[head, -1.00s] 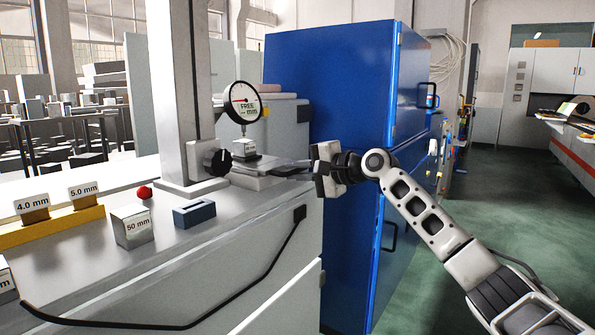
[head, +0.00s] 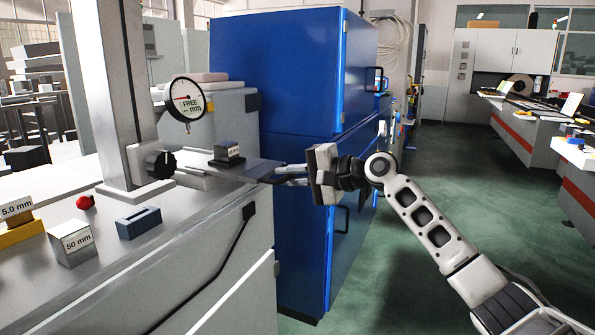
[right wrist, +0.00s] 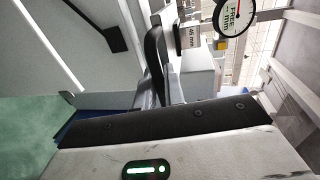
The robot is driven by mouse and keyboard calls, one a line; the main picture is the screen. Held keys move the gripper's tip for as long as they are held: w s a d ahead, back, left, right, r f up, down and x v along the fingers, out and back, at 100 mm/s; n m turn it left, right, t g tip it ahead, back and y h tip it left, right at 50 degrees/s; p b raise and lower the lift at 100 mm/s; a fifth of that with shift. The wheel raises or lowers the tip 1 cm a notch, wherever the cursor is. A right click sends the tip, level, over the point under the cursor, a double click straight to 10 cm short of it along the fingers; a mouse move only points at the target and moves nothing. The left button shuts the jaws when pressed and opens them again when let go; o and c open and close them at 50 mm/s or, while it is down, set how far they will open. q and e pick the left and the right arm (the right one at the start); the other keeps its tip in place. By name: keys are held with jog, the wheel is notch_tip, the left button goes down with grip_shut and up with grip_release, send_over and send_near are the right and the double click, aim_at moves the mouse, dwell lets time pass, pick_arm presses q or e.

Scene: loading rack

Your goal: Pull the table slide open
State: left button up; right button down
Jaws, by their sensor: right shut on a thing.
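The table slide (head: 258,168) is a flat grey plate on the machine's bench, and its right end sticks out past the bench edge. A small dark block with a white label (head: 228,152) stands on it, to the right of the dial gauge (head: 184,101). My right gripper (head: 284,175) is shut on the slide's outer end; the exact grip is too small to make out. In the right wrist view the labelled block (right wrist: 190,38) shows beyond the fingers, beside the gauge (right wrist: 234,17). My left gripper is in neither view.
A black knob (head: 160,164) sits at the column's foot. A red ball (head: 85,202), a 50 mm block (head: 72,243) and a blue slotted block (head: 139,223) rest on the bench. A blue cabinet (head: 275,75) stands close behind my gripper. Green floor is open to the right.

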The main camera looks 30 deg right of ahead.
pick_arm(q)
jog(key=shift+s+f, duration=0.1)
pick_arm(e)
jog(key=shift+a, duration=0.1)
jog(key=c, duration=1.6)
grip_release()
jog(key=shift+s, duration=0.1)
pick_arm(q)
jog(key=b, duration=0.1)
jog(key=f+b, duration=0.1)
jog(key=b, duration=0.1)
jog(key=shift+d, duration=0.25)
pick_arm(e)
jog(key=v, duration=1.6)
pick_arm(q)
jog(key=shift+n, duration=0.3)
